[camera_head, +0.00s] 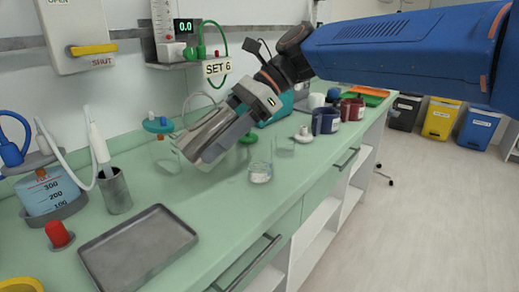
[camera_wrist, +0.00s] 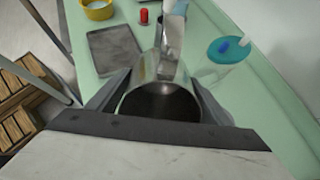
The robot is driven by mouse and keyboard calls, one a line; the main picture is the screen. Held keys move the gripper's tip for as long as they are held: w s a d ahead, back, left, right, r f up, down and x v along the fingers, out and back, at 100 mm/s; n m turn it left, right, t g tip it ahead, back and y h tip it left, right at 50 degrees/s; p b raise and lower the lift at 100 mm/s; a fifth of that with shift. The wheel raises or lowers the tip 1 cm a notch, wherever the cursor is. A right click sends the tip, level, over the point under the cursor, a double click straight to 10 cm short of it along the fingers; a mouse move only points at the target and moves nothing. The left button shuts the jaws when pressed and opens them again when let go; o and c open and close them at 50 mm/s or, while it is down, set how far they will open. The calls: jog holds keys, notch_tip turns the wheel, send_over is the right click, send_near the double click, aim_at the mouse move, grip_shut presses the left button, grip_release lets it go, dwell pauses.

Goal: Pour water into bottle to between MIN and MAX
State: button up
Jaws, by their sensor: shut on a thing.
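My gripper (camera_head: 243,108) is shut on a grey metal jug (camera_head: 212,136) and holds it tilted above the counter. In the wrist view the jug (camera_wrist: 160,101) sits between both fingers, its inside dark; I cannot tell whether water is in it. A clear vessel (camera_head: 261,173) with a little clear liquid stands on the counter, below and right of the jug. Another clear vessel (camera_head: 165,154) with a teal top (camera_head: 158,124) stands behind the jug, partly hidden by it. MIN and MAX marks cannot be read on either.
A metal tray (camera_head: 137,250), a red-capped item (camera_head: 58,234) and a metal holder (camera_head: 115,191) with a white probe are at left. Mugs (camera_head: 326,121) stand farther right.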

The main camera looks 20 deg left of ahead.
aim_at(199, 161)
jog(key=shift+f+t+h, duration=0.25)
jog(key=shift+t+h, duration=0.05)
jog(key=shift+f, duration=0.2)
dwell(0.3)
jog(key=shift+s+a+f+t+h, duration=0.1)
jog(key=shift+s+f+t+h, duration=0.05)
jog(key=shift+f+t+h, duration=0.55)
jog(key=shift+s+a+f+t+h+b, duration=0.2)
jog(key=shift+a+f+t+h, duration=0.05)
jog(key=shift+f+h, duration=0.25)
jog(key=shift+s+a+f+t+h+b, duration=0.15)
jog(key=shift+a+f+t+h+b, duration=0.1)
jog(key=shift+f+h, duration=0.2)
jog(key=shift+s+a+f+t+h+b, duration=0.2)
jog(key=shift+s+a+t+h+b, duration=0.1)
jog(key=shift+t+h, duration=0.25)
jog(key=shift+s+a+f+t+h+b, duration=0.15)
jog(key=shift+a+t+h, duration=0.15)
jog(key=shift+t+h, duration=0.25)
jog(key=shift+s+a+f+t+h, duration=0.1)
jog(key=shift+a+f+t+h, duration=0.15)
jog(key=shift+h, duration=0.3)
jog(key=shift+s+f+t+h, duration=0.1)
jog(key=shift+f+t+h, duration=0.05)
jog(key=shift+t+h, duration=0.3)
